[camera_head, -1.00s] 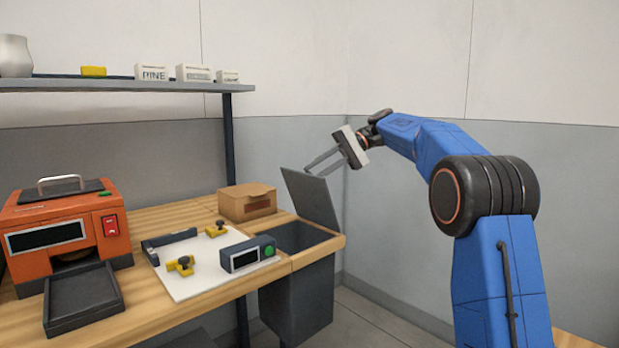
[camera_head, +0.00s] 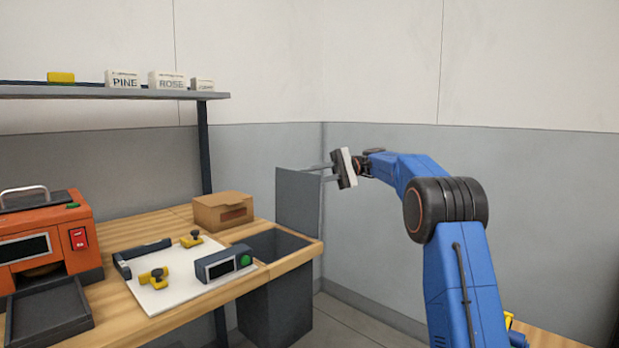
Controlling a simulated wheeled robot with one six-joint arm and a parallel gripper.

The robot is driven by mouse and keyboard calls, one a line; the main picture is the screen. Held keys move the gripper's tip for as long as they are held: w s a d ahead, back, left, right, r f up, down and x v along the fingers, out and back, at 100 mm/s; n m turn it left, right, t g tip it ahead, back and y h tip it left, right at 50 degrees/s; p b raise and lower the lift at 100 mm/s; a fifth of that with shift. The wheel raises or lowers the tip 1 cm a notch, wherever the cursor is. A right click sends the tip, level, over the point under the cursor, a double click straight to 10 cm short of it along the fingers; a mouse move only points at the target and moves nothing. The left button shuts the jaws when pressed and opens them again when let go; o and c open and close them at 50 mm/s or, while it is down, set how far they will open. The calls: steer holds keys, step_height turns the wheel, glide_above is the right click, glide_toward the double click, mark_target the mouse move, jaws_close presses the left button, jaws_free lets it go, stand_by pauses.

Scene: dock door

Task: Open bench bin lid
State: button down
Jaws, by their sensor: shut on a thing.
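The bench bin (camera_head: 275,305) is a dark box set into the right end of the wooden bench, with its top opening (camera_head: 268,244) uncovered. Its grey lid (camera_head: 298,205) stands raised, about upright, at the back right of the opening. My gripper (camera_head: 320,172) reaches in from the right at the lid's top right corner. Its thin fingers are shut on the lid there; the exact contact is small and partly hidden.
A cardboard box (camera_head: 222,211) stands left of the lid. A white board (camera_head: 170,292) holds yellow clamps (camera_head: 153,278) and a dark device with a green button (camera_head: 223,264). An orange machine (camera_head: 45,235) is at left, under a shelf (camera_head: 110,92). Grey walls stand close behind the lid.

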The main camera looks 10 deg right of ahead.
steer(key=c, duration=1.6)
jaws_free()
step_height(320, 180, up, 10)
steer(key=shift+f, duration=0.1)
